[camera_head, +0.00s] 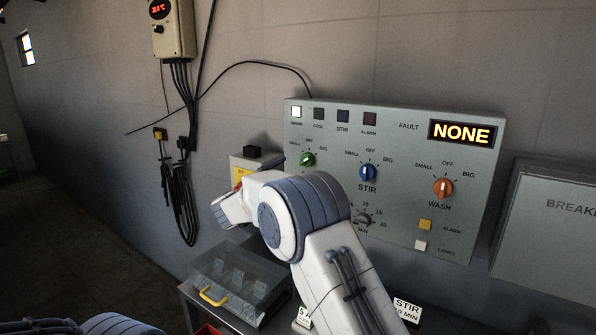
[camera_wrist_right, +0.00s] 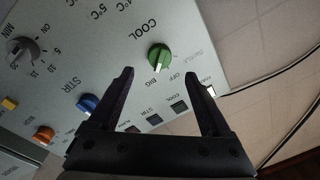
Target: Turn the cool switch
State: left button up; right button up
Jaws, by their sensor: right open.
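The cool switch is a green knob (camera_head: 307,159) on the upper left of the grey control panel (camera_head: 400,135), marked OFF and BIG. In the right wrist view, which is turned about upside down, the green knob (camera_wrist_right: 159,58) sits beside the word COOL. My right gripper (camera_wrist_right: 160,76) is open and empty. Its fingertips spread to either side of the knob in that picture; I cannot tell how far short of the panel they are. In the head view my right arm hides the panel's lower left. My left gripper is not in view.
A blue STIR knob (camera_head: 367,173), an orange WASH knob (camera_head: 443,187) and a grey timer knob (camera_head: 362,220) share the panel. The display (camera_head: 462,133) reads NONE. A clear-lidded box (camera_head: 255,268) with a yellow handle stands below. Cables (camera_head: 180,200) hang on the wall at left.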

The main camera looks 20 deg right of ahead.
jog(key=v, duration=0.2)
jog(key=shift+s+a, duration=0.3)
